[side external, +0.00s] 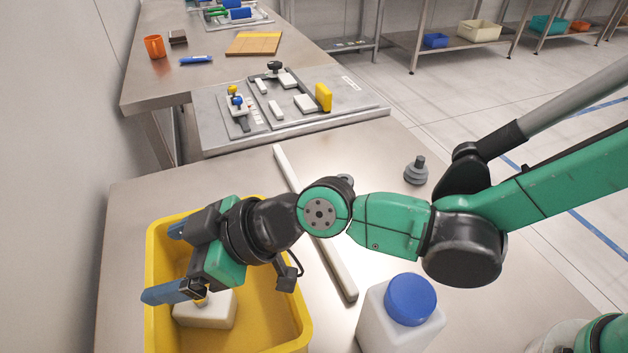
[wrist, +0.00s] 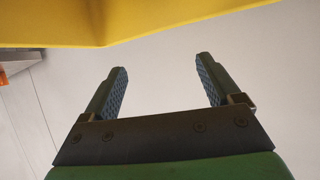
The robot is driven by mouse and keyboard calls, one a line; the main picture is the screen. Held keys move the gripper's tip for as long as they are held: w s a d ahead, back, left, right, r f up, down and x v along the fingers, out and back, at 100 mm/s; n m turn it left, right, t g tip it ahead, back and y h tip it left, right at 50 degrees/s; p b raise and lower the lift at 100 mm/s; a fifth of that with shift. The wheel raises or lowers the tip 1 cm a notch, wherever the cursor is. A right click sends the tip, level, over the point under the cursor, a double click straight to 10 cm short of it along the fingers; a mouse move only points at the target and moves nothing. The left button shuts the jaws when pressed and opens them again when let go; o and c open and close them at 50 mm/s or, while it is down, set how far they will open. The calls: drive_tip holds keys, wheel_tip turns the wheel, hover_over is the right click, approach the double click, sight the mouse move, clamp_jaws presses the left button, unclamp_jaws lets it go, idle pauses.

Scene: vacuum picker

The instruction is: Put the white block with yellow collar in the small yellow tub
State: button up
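The yellow tub (side external: 290,329) stands at the lower left of the side external view. The white block (side external: 205,314) is inside it, near its left side, with a bit of yellow collar (side external: 200,299) showing on top. My gripper's near finger partly covers the collar in that view. My gripper (side external: 160,263) is over the left part of the tub, its two blue fingers spread apart. The wrist view shows my gripper (wrist: 159,82) open with nothing between the fingers. A yellow edge of the tub (wrist: 130,22) crosses the top of that view; the block is not visible there.
A white bottle with a blue cap (side external: 410,300) stands right of the tub. A long pale bar (side external: 338,272) lies between them. A grey stepped piece (side external: 416,170) stands farther back. A wall is close on the left. A fixture board (side external: 350,102) is behind the table.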

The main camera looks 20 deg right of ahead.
drive_tip(key=shift+r, duration=0.1)
drive_tip(key=shift+r, duration=0.3)
drive_tip(key=v, duration=1.2)
drive_tip(key=w+d+f+m+t+h, duration=0.1)
drive_tip(key=d+m+h, duration=0.4)
drive_tip(key=d, duration=0.9)
drive_tip(key=w+d+f+m+t+h, duration=0.1)
drive_tip(key=d+f+m+h, duration=0.2)
drive_tip(key=d, duration=1)
drive_tip(key=m+h, duration=0.3)
drive_tip(key=m, duration=0.2)
drive_tip(key=shift+w+d+m, duration=0.25)
drive_tip(key=shift+d+m, duration=0.05)
drive_tip(key=shift+d, duration=0.1)
